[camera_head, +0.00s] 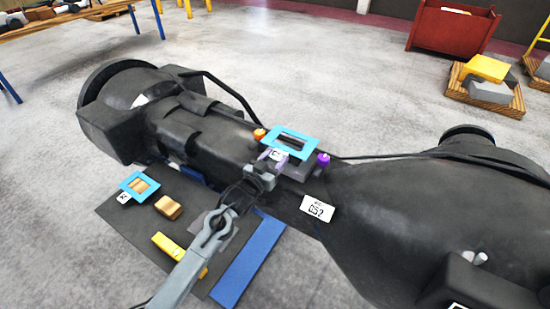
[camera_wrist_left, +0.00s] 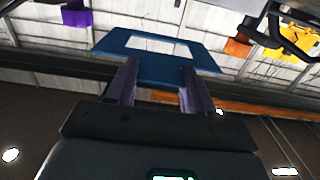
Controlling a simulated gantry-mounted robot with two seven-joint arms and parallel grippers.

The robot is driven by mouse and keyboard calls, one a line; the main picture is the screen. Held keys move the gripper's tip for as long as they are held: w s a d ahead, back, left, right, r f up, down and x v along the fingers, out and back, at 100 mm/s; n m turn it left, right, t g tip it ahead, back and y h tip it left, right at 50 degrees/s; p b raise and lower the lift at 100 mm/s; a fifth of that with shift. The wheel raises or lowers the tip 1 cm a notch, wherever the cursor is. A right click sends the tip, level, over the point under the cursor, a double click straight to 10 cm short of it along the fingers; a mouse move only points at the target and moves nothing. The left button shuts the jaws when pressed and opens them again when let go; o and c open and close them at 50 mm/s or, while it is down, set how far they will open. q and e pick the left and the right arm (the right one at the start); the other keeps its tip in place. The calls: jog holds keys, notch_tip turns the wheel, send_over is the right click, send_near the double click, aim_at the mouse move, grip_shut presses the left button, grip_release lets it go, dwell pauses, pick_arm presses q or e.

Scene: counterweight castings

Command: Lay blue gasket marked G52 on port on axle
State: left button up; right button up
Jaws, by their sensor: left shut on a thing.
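My left gripper (camera_head: 271,163) is shut on a light blue rectangular gasket (camera_head: 308,147) with a white tag, partly hidden by the fingers. In the wrist view my left gripper (camera_wrist_left: 157,77) grips the near edge of the gasket (camera_wrist_left: 205,62), whose opening is clear. The gasket is over the dark port block (camera_head: 297,171) on the black axle (camera_head: 230,145); I cannot tell if they touch. An orange knob (camera_head: 259,134) and a purple knob (camera_head: 323,159) flank the port. A white label (camera_head: 318,208), hard to read, is on the axle. My right gripper is not in view.
A second blue gasket (camera_head: 128,183) with a tag lies on a dark mat (camera_head: 130,222) beside a brown block (camera_head: 168,207) and a yellow piece (camera_head: 170,245). A blue strip (camera_head: 250,260) edges the mat. A black cable (camera_head: 225,90) arches behind the port. A red bin (camera_head: 450,30) stands far off.

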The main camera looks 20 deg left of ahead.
pick_arm(q)
jog(key=shift+f+b, duration=1.55)
jog(key=shift+f, duration=1.15)
jog(key=shift+p, duration=0.35)
jog(key=shift+f, duration=0.3)
jog(key=shift+f+b, duration=0.45)
jog(key=shift+b, duration=0.1)
jog(key=o, duration=1.1)
